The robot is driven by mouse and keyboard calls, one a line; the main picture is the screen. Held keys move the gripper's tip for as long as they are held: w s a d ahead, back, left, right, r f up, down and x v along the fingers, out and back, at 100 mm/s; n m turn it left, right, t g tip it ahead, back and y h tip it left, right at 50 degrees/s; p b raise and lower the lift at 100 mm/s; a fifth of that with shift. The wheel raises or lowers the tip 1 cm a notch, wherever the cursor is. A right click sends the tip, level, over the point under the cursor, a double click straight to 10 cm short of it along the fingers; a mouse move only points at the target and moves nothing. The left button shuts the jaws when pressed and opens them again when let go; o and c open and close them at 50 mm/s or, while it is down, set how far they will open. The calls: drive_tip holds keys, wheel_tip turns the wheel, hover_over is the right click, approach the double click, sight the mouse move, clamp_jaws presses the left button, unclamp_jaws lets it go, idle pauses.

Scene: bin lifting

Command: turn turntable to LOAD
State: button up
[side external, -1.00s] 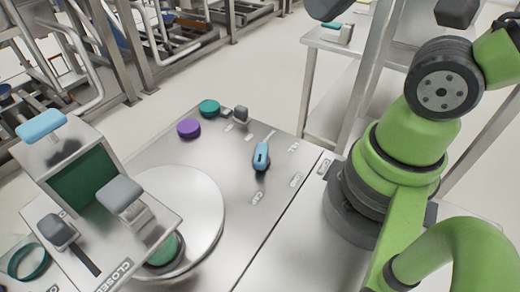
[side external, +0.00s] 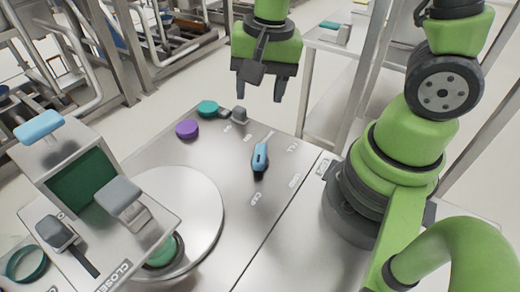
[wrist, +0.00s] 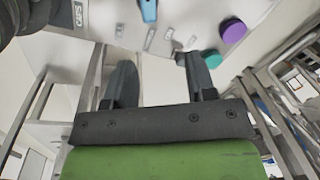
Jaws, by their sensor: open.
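The round silver turntable disc (side external: 195,215) lies on the metal bench at the lower left in the side view. The box-like housing covers part of it. A blue lever handle (side external: 260,157) stands on the bench with small labels around it; I cannot read a clear LOAD. It also shows at the top of the wrist view (wrist: 149,10). My gripper (side external: 259,92) points down with its fingers apart, above and beyond the blue handle, clear of the bench. In the wrist view the fingers (wrist: 158,68) are apart and nothing is between them.
A purple puck (side external: 188,129), a teal puck (side external: 208,108) and a grey knob (side external: 239,116) sit near the bench's far edge. The housing (side external: 60,165) at left has grey and blue handles and a CLOSED label.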

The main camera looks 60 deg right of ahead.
drive_tip(key=m+g, duration=0.1)
drive_tip(key=m, duration=0.1)
hover_over(260, 151)
wheel_tip(260, 151, down, 5)
drive_tip(key=shift+f, duration=0.1)
wheel_tip(260, 151, down, 10)
drive_tip(key=shift+r, duration=0.15)
drive_tip(key=c, duration=0.9)
